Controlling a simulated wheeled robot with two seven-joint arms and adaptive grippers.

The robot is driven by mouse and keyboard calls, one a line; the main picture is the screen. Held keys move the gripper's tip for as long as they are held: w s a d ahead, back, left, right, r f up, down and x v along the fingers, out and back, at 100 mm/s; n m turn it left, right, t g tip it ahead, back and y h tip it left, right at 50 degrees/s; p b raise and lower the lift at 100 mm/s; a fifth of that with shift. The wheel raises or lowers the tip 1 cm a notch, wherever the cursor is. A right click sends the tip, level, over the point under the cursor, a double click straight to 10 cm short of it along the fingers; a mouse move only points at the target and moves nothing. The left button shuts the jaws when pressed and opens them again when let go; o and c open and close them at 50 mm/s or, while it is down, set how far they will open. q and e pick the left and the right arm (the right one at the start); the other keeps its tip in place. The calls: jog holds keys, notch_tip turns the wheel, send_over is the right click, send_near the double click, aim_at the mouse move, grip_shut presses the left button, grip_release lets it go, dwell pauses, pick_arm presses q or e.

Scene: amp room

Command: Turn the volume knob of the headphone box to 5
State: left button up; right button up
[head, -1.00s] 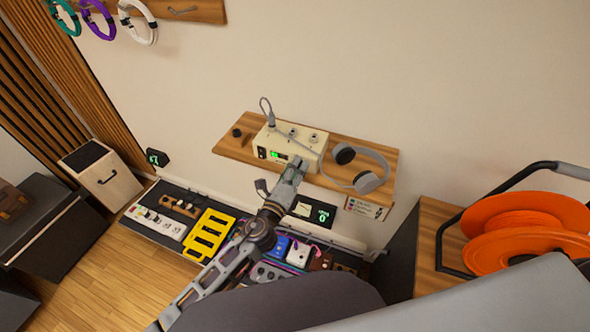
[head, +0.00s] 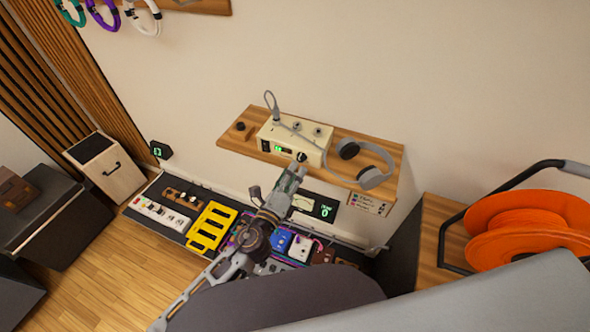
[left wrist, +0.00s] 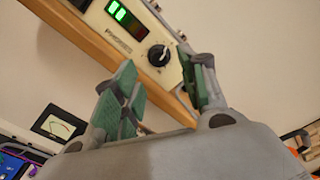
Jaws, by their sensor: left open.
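The cream headphone box (head: 291,142) stands on a wooden wall shelf. Its black volume knob (head: 301,157) is at the lower right of its front face. In the left wrist view the knob (left wrist: 159,55) shows a white pointer mark, and a green lit display (left wrist: 117,11) is left of it; I cannot read its figure surely. My left gripper (head: 297,170) is just below and in front of the knob. In the left wrist view my left gripper (left wrist: 166,84) is open and empty, its green-padded fingers apart from the knob. My right gripper is not in view.
Grey headphones (head: 366,163) lie at the shelf's right end, and a cable (head: 272,105) rises from the box. The shelf's wooden front edge (head: 245,149) is close by. Pedals, including a yellow one (head: 212,228), lie below. An orange cable reel (head: 528,225) stands at right.

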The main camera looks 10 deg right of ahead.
pick_arm(q)
jog(key=shift+v, duration=1.65)
jog(key=shift+r, duration=0.1)
jog(key=shift+s, duration=0.1)
